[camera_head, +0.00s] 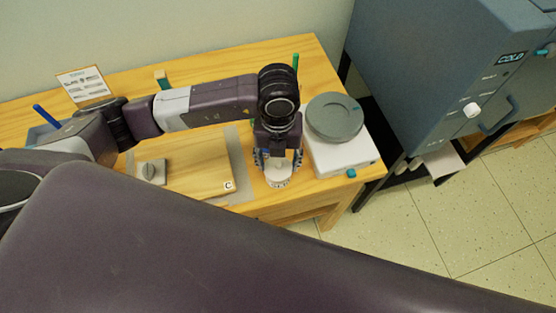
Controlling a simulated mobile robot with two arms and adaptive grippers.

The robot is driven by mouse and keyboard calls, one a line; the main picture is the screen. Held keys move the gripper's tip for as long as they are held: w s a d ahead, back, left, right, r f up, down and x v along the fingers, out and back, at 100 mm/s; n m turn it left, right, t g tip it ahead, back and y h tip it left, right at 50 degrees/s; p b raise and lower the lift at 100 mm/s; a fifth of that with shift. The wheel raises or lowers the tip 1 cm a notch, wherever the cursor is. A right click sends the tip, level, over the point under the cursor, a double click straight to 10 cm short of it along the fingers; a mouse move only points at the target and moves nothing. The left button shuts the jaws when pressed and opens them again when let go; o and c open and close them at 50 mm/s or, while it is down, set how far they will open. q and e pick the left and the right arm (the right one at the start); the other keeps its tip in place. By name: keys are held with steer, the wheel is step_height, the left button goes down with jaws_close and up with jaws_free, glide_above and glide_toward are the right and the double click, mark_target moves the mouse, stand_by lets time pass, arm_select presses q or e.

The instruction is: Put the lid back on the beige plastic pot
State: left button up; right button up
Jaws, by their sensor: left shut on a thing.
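My left gripper (278,165) points down near the front edge of the wooden table, its fingers on either side of a pale knob-like part, shut on what looks like the lid (278,169). Directly below is a round beige form with dark marks along its front rim, which looks like the beige plastic pot (278,184). The gripper hides much of both. I cannot tell whether lid and pot touch. My right gripper is not in view.
A white scale (342,160) with a round grey plate (335,117) stands close right of the gripper. A wooden board (200,165) and a small grey block with a dial (151,172) lie left. A sign (83,83) stands behind. A blue-grey cabinet (440,70) is at right.

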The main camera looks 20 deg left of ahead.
arm_select(q)
steer(key=shift+f+b, duration=0.2)
steer(key=shift+b, duration=0.25)
stand_by(0.8)
stand_by(0.3)
steer(key=o, duration=0.9)
steer(key=shift+o, duration=0.2)
steer(key=o, duration=0.4)
steer(key=shift+o, duration=0.2)
steer(key=shift+r, duration=0.1)
steer(key=shift+r+p, duration=2.3)
steer(key=shift+r, duration=1.15)
